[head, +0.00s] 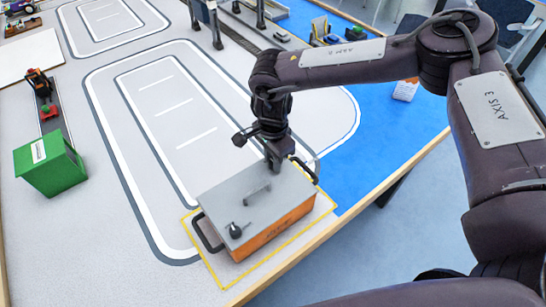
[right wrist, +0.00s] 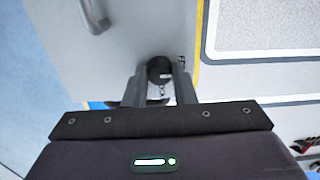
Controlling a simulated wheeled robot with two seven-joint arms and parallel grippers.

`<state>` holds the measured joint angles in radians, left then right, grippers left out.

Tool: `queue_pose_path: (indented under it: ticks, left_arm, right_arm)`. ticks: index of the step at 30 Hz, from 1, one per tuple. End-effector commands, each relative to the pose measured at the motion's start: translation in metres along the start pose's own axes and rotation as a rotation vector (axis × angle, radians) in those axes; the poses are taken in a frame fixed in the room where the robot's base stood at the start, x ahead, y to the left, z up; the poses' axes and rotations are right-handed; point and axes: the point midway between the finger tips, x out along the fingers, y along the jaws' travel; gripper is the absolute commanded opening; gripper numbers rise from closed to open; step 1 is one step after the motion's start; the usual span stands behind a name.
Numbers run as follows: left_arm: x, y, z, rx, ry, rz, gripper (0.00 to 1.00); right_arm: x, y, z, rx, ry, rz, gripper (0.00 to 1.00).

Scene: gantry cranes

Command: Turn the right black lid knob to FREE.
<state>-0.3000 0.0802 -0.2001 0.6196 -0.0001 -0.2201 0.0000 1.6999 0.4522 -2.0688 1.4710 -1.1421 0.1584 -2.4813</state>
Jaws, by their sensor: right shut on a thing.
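An orange box (head: 275,234) with a grey lid (head: 222,200) stands near the table's front edge. My right gripper (head: 272,164) reaches down to the lid's far right corner. The right black knob (right wrist: 159,68) sits between its two fingers in the right wrist view, and the gripper is shut on it. The fingers and wrist hide this knob in the head view; its pointer and the label beside it cannot be read. The other black knob (head: 235,230) stands at the lid's near left corner. My left gripper is out of view.
A grey lid handle (head: 257,193) rises mid-lid, and black side handles (head: 207,234) stick out at the box's ends. Yellow tape (head: 323,211) frames the box. A green container (head: 50,166) stands far left. The marked mat between is clear.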

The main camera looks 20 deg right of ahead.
Motion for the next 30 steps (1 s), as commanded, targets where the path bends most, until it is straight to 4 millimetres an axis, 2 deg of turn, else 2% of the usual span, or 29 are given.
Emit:
queue_pose_path:
  ticks: [1,6,16,27,30]
  left_arm:
    - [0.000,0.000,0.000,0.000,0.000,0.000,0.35]
    - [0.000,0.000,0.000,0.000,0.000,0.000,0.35]
    - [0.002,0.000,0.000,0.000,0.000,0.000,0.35]
    - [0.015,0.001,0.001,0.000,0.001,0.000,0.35]
    - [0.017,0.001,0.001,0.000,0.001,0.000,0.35]
  right_arm:
    - [-0.001,-0.001,0.000,0.001,0.000,-0.002,0.26]
    - [-0.001,-0.001,0.000,0.001,0.000,-0.002,0.46]
    - [-0.005,-0.001,0.000,0.001,0.000,-0.002,0.46]
    - [-0.062,-0.001,0.000,0.001,0.000,-0.004,0.46]
    - [-0.072,-0.001,0.000,0.001,0.000,-0.003,0.46]
